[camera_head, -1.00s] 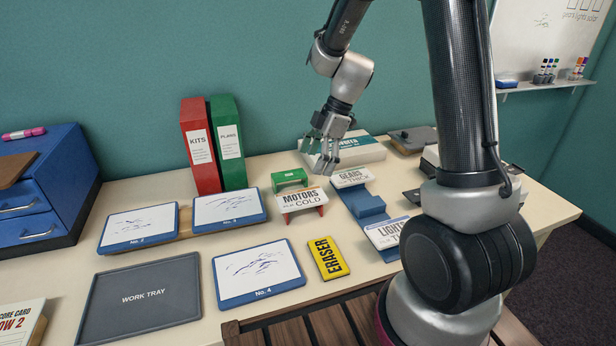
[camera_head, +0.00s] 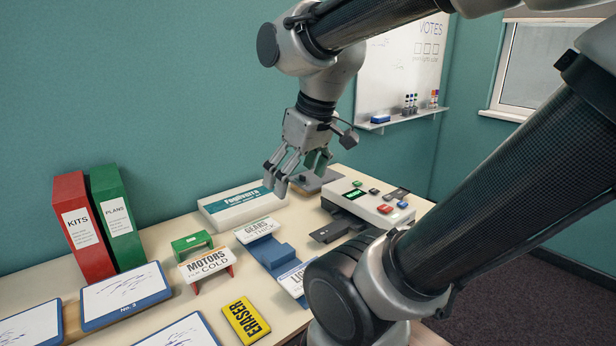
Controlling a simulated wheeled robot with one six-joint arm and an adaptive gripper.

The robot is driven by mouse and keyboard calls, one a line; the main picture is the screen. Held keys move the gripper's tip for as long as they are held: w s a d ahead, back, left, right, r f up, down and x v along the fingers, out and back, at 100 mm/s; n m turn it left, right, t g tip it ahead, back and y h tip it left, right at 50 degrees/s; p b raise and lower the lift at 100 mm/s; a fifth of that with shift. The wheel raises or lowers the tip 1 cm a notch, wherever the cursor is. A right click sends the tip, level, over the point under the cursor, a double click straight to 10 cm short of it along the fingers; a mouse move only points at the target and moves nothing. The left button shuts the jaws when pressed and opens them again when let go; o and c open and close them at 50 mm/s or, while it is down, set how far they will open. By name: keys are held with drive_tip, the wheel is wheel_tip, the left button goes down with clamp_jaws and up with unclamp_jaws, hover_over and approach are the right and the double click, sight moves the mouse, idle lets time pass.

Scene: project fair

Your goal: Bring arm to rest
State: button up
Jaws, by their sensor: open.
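My gripper (camera_head: 293,172) hangs from my arm above the back of the table, with its fingers pointing down. Its fingers are apart and hold nothing. In the picture it is in front of the right part of a white box with a teal band (camera_head: 240,207), and it appears raised above the table. My arm reaches in from the upper right, bent at the elbow, with its thick lower link crossing the right side of the view.
Below the gripper stand the GEARS sign (camera_head: 256,230), a blue stepped stand (camera_head: 272,254), the MOTORS sign (camera_head: 206,264) and a green holder (camera_head: 191,242). A white button console (camera_head: 372,207) is to the right. Red (camera_head: 82,228) and green binders (camera_head: 118,218) stand left. A whiteboard (camera_head: 405,65) hangs behind.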

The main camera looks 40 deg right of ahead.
drive_tip(key=shift+s+d+r+m+h, duration=0.15)
drive_tip(key=shift+s+d+m, duration=0.15)
drive_tip(key=shift+s+m, duration=0.25)
drive_tip(key=shift+s+d+f+m+h, duration=0.15)
drive_tip(key=shift+s+d+m, duration=0.1)
drive_tip(key=shift+s+m, duration=0.3)
drive_tip(key=shift+r, duration=0.1)
drive_tip(key=shift+c, duration=0.4)
idle(1.0)
